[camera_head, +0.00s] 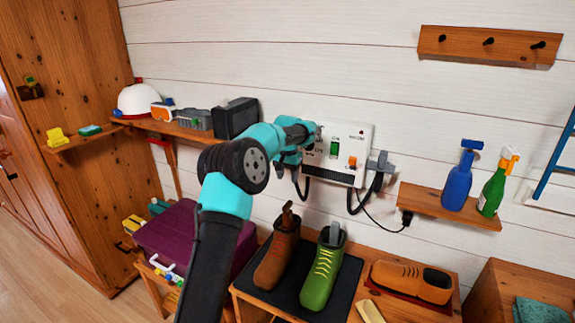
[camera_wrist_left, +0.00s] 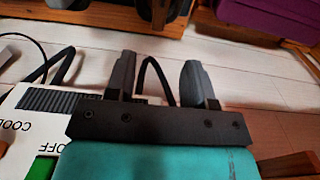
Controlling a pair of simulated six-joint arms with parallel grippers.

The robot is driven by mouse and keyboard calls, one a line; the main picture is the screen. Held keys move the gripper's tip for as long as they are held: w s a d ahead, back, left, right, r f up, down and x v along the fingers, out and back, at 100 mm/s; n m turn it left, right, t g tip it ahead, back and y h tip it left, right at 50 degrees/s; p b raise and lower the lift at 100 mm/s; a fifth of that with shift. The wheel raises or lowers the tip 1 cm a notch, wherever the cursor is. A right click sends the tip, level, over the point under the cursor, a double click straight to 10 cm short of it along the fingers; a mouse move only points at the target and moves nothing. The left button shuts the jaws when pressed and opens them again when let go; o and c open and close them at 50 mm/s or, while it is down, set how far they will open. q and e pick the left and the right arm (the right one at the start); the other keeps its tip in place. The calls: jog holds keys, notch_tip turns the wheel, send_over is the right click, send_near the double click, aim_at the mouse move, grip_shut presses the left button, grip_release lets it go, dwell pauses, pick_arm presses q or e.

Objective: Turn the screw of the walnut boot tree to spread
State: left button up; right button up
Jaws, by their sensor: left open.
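A brown boot (camera_head: 276,258) stands on a black mat (camera_head: 346,287) on the wooden bench. A dark brown wooden piece, possibly the walnut boot tree (camera_head: 287,215), sticks up from its top; its screw is too small to make out. My left gripper (camera_head: 291,163) is up by the white wall unit, above the boots and apart from them. In the left wrist view its two dark fingers (camera_wrist_left: 158,82) are spread with nothing held between them. My right gripper is not in view.
The white wall unit (camera_head: 357,137) has a green switch, dark hoses and a cable. A green boot (camera_head: 321,277) stands beside the brown one. A purple case (camera_head: 180,243) is at left. Spray bottles (camera_head: 459,182) stand on a shelf.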

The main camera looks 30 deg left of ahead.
pick_arm(q)
jog(key=shift+r, duration=2.35)
